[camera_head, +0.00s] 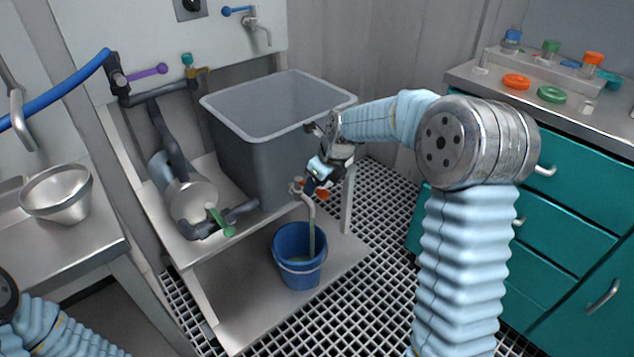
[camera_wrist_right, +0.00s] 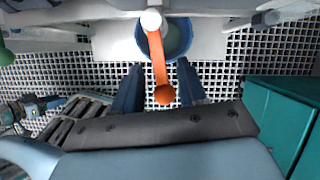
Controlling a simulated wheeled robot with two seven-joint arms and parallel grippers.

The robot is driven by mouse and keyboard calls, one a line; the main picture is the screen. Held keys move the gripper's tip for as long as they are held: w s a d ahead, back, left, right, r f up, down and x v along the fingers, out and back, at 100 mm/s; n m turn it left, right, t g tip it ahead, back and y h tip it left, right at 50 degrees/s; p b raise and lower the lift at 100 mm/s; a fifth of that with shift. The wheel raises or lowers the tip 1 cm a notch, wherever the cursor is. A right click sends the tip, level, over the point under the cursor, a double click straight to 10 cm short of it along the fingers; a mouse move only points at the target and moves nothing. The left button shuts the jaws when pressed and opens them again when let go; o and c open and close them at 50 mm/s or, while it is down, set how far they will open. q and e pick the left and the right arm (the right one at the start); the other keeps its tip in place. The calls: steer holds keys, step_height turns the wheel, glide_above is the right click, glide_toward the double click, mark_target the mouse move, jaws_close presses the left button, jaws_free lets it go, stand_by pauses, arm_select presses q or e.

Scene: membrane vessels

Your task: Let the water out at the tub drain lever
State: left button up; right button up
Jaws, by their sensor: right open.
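The grey tub (camera_head: 262,150) stands on a white stand. Its orange drain lever (camera_head: 322,193) is at the drain fitting low on the tub's front right. In the right wrist view the lever (camera_wrist_right: 159,66) points toward me, its round knob between the two dark fingers. My right gripper (camera_head: 316,178) is open around the lever's end; I cannot tell whether a finger touches it. A pale greenish strip, apparently running water (camera_head: 311,232), drops from the spout into a blue bucket (camera_head: 288,276) holding greenish liquid. Only my left arm shows at lower left; its gripper is out of view.
A pump-like grey vessel (camera_head: 190,203) with a green lever (camera_head: 221,221) sits left of the tub. A purple lever (camera_head: 148,72) and blue hose (camera_head: 62,92) are above. Teal drawers (camera_head: 560,225) stand at the right. Grating floor (camera_head: 375,230) is clear.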

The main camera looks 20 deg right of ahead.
steer(key=shift+r, duration=0.1)
steer(key=v, duration=1.3)
steer(key=shift+s+d+r+p, duration=0.15)
steer(key=shift+s+r+p, duration=0.05)
steer(key=shift+p, duration=0.25)
stand_by(6.2)
